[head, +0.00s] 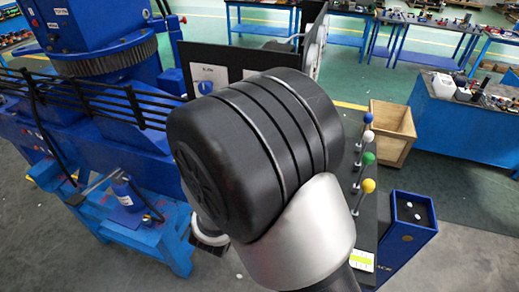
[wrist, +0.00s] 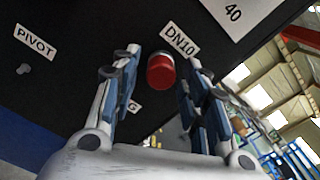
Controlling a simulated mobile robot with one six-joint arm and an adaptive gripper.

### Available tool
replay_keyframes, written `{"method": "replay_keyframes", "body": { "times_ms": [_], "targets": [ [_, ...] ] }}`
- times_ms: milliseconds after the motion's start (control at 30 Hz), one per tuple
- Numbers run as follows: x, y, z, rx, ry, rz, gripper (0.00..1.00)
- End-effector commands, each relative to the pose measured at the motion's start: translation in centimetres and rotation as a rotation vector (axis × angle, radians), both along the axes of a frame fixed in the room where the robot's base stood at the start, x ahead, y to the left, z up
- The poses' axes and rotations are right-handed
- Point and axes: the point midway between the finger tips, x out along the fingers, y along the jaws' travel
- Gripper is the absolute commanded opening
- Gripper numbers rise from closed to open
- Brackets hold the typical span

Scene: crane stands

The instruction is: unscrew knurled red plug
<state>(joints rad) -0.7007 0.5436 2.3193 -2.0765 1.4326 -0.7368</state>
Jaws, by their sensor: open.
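In the wrist view a red plug (wrist: 161,72) sits on a black panel, just under a white label reading DN10 (wrist: 180,40). My gripper (wrist: 160,85) is open, with one finger on each side of the plug and visible gaps between. The plug lies between and a little beyond the fingertips, and its knurling is too small to make out. In the head view my dark wrist and arm fill the middle and hide the plug and most of my gripper.
The black panel (wrist: 85,60) also carries a PIVOT label (wrist: 36,42) and a small grey knob (wrist: 23,69). In the head view, levers with coloured balls (head: 368,186) stand right of my arm, near a wooden crate (head: 390,133) and a blue box (head: 408,235). Blue machinery (head: 90,130) stands left.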

Motion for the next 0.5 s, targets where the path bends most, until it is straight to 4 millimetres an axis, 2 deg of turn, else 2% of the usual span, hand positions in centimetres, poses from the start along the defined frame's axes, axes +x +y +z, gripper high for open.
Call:
{"method": "replay_keyframes", "body": {
  "times_ms": [33, 267, 500],
  "targets": [
    [0.0, 0.0, -0.47, 0.047, -0.019, 0.0, 0.41],
    [0.01, 0.0, -0.22, 0.169, -0.064, 0.0, 0.41],
    [-0.01, 0.0, -0.57, 0.445, -0.164, 0.0, 0.41]
  ]
}}
